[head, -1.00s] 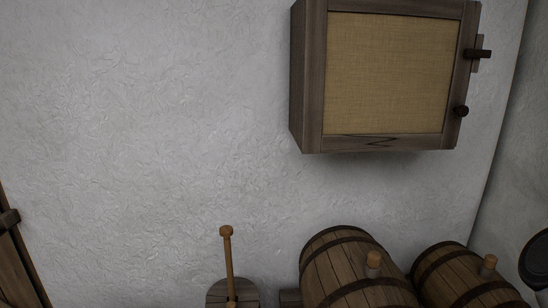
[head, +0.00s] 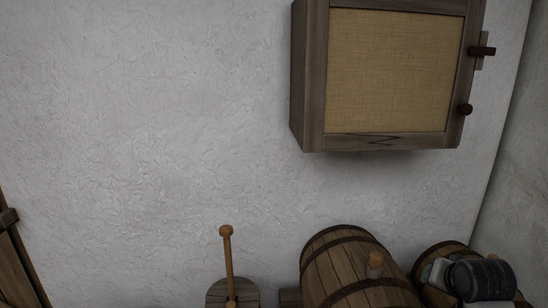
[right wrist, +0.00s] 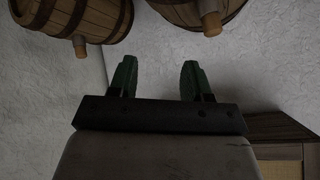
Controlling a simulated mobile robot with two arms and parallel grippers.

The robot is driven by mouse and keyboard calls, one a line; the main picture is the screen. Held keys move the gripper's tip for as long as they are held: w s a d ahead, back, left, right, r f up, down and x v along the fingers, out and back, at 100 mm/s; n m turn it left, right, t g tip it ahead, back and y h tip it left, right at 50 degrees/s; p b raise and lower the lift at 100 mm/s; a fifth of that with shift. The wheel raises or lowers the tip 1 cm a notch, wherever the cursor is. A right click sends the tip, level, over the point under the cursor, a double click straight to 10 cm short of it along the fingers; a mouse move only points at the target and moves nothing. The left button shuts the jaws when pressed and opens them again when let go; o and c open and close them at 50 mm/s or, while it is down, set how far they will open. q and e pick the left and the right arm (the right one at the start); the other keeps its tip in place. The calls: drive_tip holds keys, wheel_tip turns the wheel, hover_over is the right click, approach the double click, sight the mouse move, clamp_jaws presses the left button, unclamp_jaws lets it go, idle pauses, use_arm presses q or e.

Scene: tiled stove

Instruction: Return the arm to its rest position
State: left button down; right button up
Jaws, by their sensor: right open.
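My right gripper (right wrist: 156,78) shows in the right wrist view with its two green fingers apart and nothing between them. Behind it are the white wall and two barrels. In the head view part of my right arm covers the right barrel at the lower right; the gripper's fingers cannot be made out there. My left gripper is in neither view.
A wall cabinet (head: 390,75) with a woven panel and dark knobs hangs at the upper right. The wall's middle is bare.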

drive_tip(key=s+a+f+n+g, duration=0.1)
drive_tip(key=s+a+f+n, duration=0.1)
drive_tip(key=s+a+f, duration=0.3)
drive_tip(key=s+a+f+n+g, duration=0.1)
drive_tip(key=s+a+f+n, duration=0.15)
drive_tip(key=s+f, duration=0.55)
drive_tip(key=s+a+f+n+g+y, duration=0.15)
drive_tip(key=s+a, duration=0.25)
drive_tip(key=s, duration=0.5)
drive_tip(key=s+a+f+n+g, duration=0.2)
drive_tip(key=s+a+f, duration=0.15)
drive_tip(key=s, duration=0.55)
wheel_tip(320, 180, down, 25)
drive_tip(key=g, duration=0.1)
drive_tip(key=s+d+f+g, duration=0.1)
drive_tip(key=s+d+f, duration=0.1)
drive_tip(key=s+f, duration=1.4)
drive_tip(key=shift+s+d+f+n+b, duration=0.25)
drive_tip(key=shift+s+f+n+b, duration=0.05)
drive_tip(key=shift+s+f, duration=0.05)
